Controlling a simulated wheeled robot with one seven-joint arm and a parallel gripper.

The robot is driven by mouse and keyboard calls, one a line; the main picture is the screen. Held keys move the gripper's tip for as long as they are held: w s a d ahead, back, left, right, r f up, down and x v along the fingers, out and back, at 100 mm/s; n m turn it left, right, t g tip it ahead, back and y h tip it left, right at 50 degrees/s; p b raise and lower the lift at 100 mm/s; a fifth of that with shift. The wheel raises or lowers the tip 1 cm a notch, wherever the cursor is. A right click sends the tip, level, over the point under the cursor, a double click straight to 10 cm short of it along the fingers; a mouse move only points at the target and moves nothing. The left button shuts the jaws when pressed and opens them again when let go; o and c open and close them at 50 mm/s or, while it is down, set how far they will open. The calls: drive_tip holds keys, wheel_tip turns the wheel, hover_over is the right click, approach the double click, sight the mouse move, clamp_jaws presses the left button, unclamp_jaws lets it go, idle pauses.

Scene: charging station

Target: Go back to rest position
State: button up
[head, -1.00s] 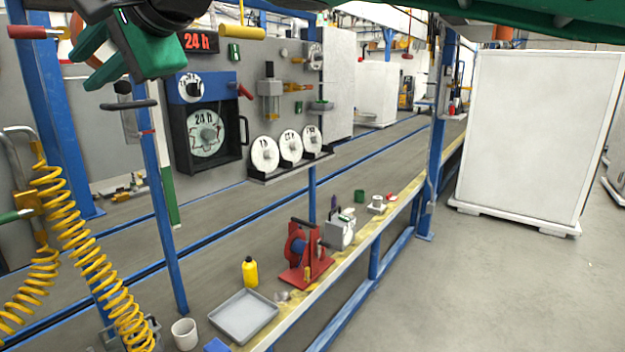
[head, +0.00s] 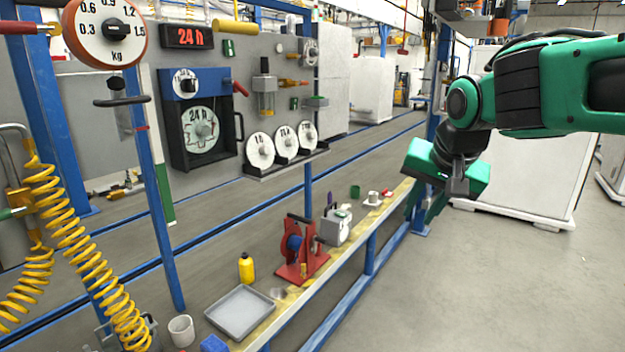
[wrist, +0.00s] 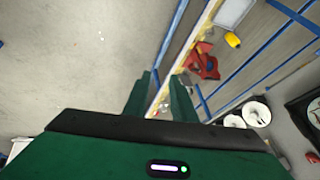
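My green gripper (head: 422,208) hangs at the right of the head view, fingers pointing down, in front of the far end of the narrow workbench. In the wrist view, the two fingers of my gripper (wrist: 163,90) stand apart with a gap between them. Nothing shows held in that gap; the gripper is open and empty. My green and black arm reaches in from the right edge of the head view.
The bench (head: 262,333) carries a grey tray (head: 240,312), yellow bottle (head: 246,268), red stand (head: 301,252) and white mug (head: 181,330). A dial scale (head: 105,30) and yellow coiled hose (head: 75,225) are at left. A white cabinet (head: 530,180) stands behind my arm. Floor at right is clear.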

drive_tip(key=s+d+f+g+h, duration=0.1)
drive_tip(key=s+d+f+g, duration=0.1)
drive_tip(key=s+d+f, duration=0.45)
drive_tip(key=s+d+f+g, duration=0.1)
drive_tip(key=s+d+f, duration=0.2)
drive_tip(key=s+d, duration=0.5)
drive_tip(key=s+d+f+g, duration=0.1)
drive_tip(key=s+d+f, duration=0.1)
drive_tip(key=s, duration=0.4)
drive_tip(key=s+d+f+m+g, duration=0.1)
drive_tip(key=s+d+f+g, duration=0.1)
drive_tip(key=s, duration=0.5)
wheel_tip(320, 180, down, 3)
drive_tip(key=shift+d+r+y, duration=0.2)
drive_tip(key=shift+d+y, duration=0.2)
drive_tip(key=shift+d, duration=0.15)
drive_tip(key=shift+a, duration=0.1)
